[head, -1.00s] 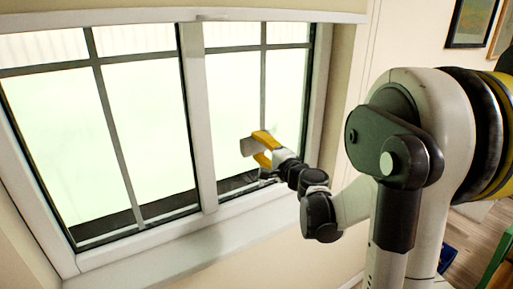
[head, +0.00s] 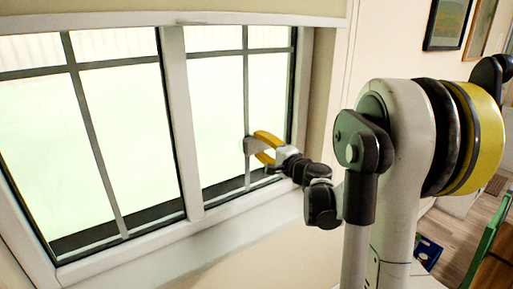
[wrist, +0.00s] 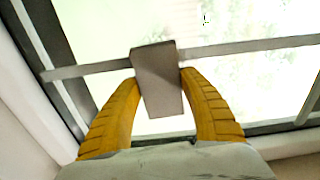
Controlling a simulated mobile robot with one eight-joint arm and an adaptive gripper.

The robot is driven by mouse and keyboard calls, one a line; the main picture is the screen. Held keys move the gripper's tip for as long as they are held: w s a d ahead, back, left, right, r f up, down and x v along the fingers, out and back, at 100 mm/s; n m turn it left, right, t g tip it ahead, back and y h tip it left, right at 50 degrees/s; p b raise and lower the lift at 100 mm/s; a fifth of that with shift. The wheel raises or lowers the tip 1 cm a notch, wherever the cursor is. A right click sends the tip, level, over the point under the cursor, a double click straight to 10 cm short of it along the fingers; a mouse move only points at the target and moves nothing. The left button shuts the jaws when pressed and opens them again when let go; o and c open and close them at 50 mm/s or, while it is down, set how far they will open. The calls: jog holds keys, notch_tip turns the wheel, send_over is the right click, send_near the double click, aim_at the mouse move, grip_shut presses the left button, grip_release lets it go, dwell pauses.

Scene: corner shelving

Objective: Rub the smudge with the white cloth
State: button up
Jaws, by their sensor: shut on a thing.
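My gripper (head: 254,143) has yellow fingers and is shut on the white cloth (head: 248,147). In the wrist view the cloth (wrist: 157,80) is a small greyish-white, flat piece pinched between the fingertips. It sits in front of the right window pane (head: 220,120), overlapping the grey glazing bar in both views. I cannot tell whether it touches the glass. I cannot make out a clear smudge. Small dark specks (wrist: 206,18) show near the top of the wrist view; I cannot tell whether they are on the glass or outside.
The white window frame (head: 188,120) and sill (head: 200,240) surround the panes. Grey glazing bars (wrist: 255,46) cross the glass. Framed pictures (head: 447,24) hang on the right wall. A green-edged piece of furniture (head: 487,243) stands at lower right.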

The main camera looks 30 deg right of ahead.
aim_at(236, 140)
jog(key=shift+w+d, duration=0.1)
jog(key=shift+d, duration=1.6)
jog(key=shift+s+a+b, duration=0.2)
jog(key=shift+a+b, duration=0.2)
jog(key=shift+a, duration=4.95)
jog(key=shift+r+p, duration=1.05)
jog(key=shift+r, duration=0.25)
jog(key=shift+w+d+f+b, duration=0.1)
jog(key=shift+d+b, duration=0.2)
jog(key=shift+d, duration=2.35)
jog(key=shift+w+d+b, duration=0.1)
jog(key=shift+d+b, duration=0.2)
jog(key=shift+d, duration=2.4)
jog(key=shift+s+a, duration=0.15)
jog(key=shift+a, duration=5.25)
jog(key=shift+s+d, duration=0.15)
jog(key=shift+s, duration=2.8)
